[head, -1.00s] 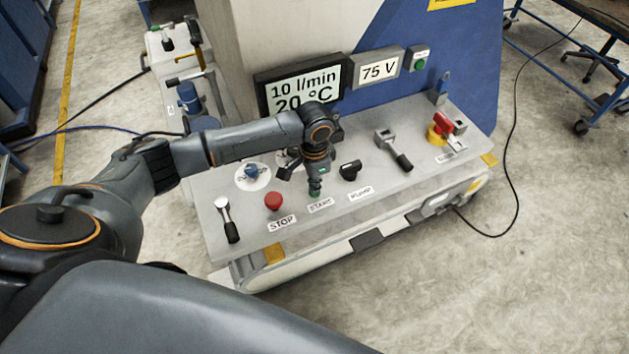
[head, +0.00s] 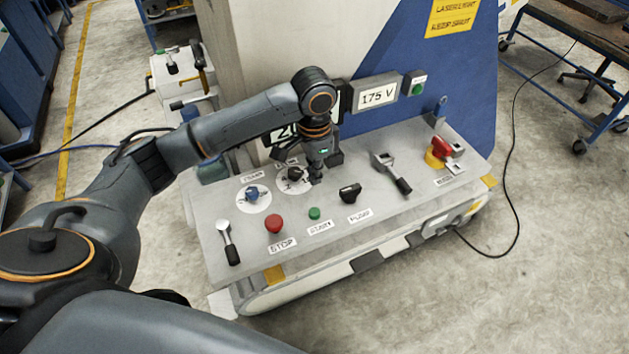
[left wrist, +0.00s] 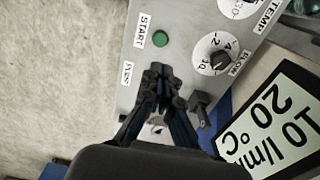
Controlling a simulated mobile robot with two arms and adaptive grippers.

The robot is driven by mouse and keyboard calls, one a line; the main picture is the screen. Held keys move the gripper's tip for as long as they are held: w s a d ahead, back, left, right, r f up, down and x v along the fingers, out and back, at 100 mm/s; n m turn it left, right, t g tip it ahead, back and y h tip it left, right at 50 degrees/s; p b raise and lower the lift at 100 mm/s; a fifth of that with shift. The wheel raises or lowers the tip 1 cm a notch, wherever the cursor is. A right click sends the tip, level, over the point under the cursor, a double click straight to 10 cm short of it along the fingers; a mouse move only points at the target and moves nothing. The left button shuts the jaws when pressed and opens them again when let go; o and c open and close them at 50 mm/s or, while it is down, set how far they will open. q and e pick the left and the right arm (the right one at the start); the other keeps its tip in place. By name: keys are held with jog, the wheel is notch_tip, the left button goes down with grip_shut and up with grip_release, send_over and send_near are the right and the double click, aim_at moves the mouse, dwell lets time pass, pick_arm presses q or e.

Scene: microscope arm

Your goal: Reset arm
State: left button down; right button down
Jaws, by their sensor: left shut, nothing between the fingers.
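My left gripper (head: 316,178) is shut and empty, held above the grey control panel (head: 230,202) beside the flow dial (head: 295,174). My forearm crosses the head view from the left and hides most of the flow and temperature display. My right gripper is not in view.
The panel also carries a red STOP button (head: 274,223), a blue temperature knob (head: 253,193), a lever (head: 226,236), a black-handled lever (head: 393,174) and a red switch (head: 443,149). A voltage display (head: 376,95) stands behind.

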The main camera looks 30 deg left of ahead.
pick_arm(q)
jog(key=shift+w, duration=0.1)
dwell(0.3)
jog(key=s+d+f+t+h, duration=0.2)
jog(key=s+d+f+h, duration=0.1)
jog(key=s+d+f, duration=0.7)
jog(key=s+a+n+t+y, duration=0.1)
jog(key=s+a+n+y, duration=0.4)
jog(key=s, duration=1)
notch_tip(320, 180, down, 32)
jog(key=a+g+h+b, duration=0.1)
jog(key=a+h+b, duration=0.1)
jog(key=b, duration=0.4)
jog(key=s+a+f+b, duration=0.1)
jog(key=s+f, duration=0.7)
jog(key=f, duration=0.1)
jog(key=s+a+f+g+b, duration=0.1)
jog(key=s+f+b, duration=0.1)
jog(key=s+f, duration=0.7)
jog(key=shift+s+a+f+b, duration=0.15)
jog(key=shift+a+f+b, duration=0.15)
jog(key=shift+f, duration=0.35)
